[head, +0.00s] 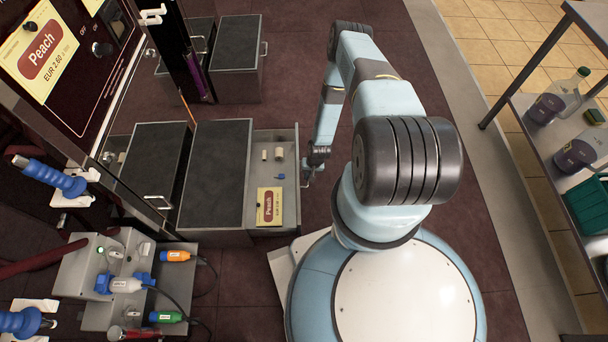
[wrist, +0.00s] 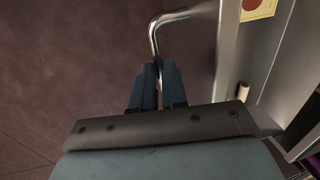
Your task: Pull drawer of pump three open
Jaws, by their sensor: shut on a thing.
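A grey drawer (head: 262,174) stands pulled out to the right of its dark-topped cabinet (head: 215,172). No pump number is legible on it. Inside lie a yellow and red Peach card (head: 269,206), two small beige cylinders (head: 278,154) and a small blue piece (head: 281,176). My gripper (head: 311,163) is at the outer side of the drawer front. In the wrist view my gripper (wrist: 157,88) has its blue fingers on either side of the bent metal handle (wrist: 156,42), shut on it. The drawer front (wrist: 229,55) is just right of the fingers.
Another dark-topped cabinet (head: 236,42) stands at the top, its drawer closed. A grey box with coloured plugs (head: 125,283) is at lower left. A shelf (head: 545,115) with bottles and a green crate (head: 588,203) is at right. Dark floor is clear around my arm.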

